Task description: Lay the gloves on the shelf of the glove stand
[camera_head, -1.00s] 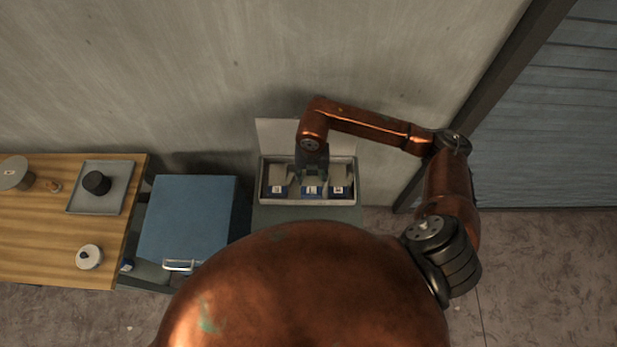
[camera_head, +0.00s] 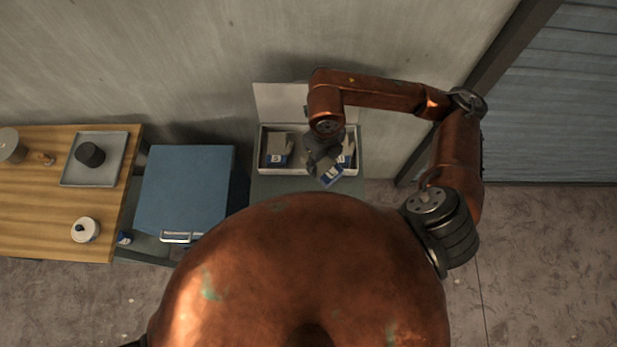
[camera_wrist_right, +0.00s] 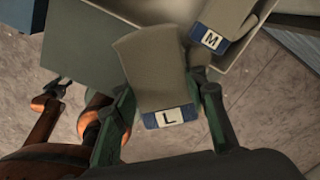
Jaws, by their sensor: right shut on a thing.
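My right gripper (camera_wrist_right: 160,105) is shut on a grey glove bundle with a blue and white band marked L (camera_wrist_right: 155,70). In the head view the banded end of this bundle (camera_head: 331,175) shows below the wrist, tilted, at the front edge of an open white box (camera_head: 268,168). A similar bundle marked M (camera_wrist_right: 215,35) lies in the box, beside the held one. Another bundle (camera_head: 277,150) lies in the box's left part. The box stands on a dark grey-green stand (camera_head: 265,185); its shelf is not clearly visible. A dark end of an orange arm, possibly my left gripper (camera_wrist_right: 52,95), shows unclearly in the wrist view.
A blue cabinet (camera_head: 185,190) with a metal handle stands left of the stand. A wall rises behind.

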